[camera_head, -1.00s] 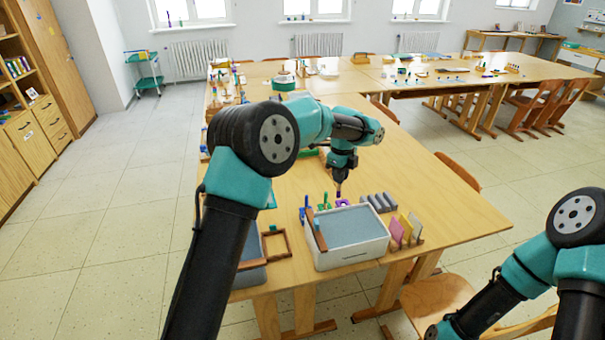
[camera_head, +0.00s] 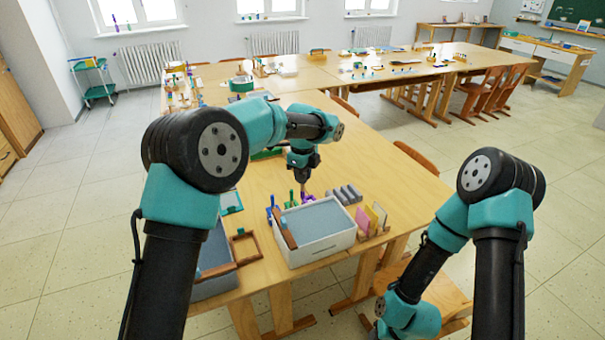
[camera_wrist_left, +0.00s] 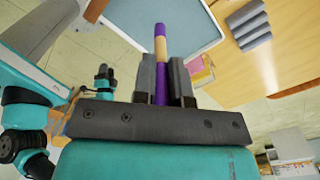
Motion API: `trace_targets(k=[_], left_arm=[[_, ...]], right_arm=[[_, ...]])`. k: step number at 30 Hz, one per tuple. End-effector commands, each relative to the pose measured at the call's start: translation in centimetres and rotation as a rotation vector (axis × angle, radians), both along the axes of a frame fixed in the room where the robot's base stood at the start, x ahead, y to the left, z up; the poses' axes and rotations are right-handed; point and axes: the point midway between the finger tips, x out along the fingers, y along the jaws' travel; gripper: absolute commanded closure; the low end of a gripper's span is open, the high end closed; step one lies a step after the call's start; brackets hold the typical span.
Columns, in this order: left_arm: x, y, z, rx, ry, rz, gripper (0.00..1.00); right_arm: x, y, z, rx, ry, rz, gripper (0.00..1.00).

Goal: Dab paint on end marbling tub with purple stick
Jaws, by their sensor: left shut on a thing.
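The marbling tub (camera_head: 322,248) is a white box of grey-blue liquid near the table's front end. In the left wrist view its pale rim (camera_wrist_left: 198,48) and liquid show at the top. My left gripper (camera_head: 304,186) points down just behind the tub. In the left wrist view the left gripper (camera_wrist_left: 162,82) is shut on the purple stick (camera_wrist_left: 161,88), which has a tan band and a purple end. In the head view the stick is small and its lower end is near a purple piece behind the tub; contact cannot be told. My right arm is at the right, its gripper out of view.
Green (camera_head: 292,199) and blue (camera_head: 273,212) sticks stand by the tub's back left corner. A grey ridged block (camera_head: 345,194) and a rack of coloured cards (camera_head: 371,219) are to its right. A wooden frame (camera_head: 246,247) lies to its left. The table behind is mostly clear.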

Motion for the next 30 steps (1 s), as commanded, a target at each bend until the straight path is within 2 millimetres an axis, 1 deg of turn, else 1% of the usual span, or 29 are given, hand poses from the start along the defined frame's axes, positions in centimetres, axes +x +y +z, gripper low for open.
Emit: trace_targets(k=[30], left_arm=[[0.0, 0.0, -7.8, 0.001, 0.001, 0.0, 1.0]], right_arm=[[0.0, 0.0, 0.0, 0.0, 0.0, 0.0, 0.57]])
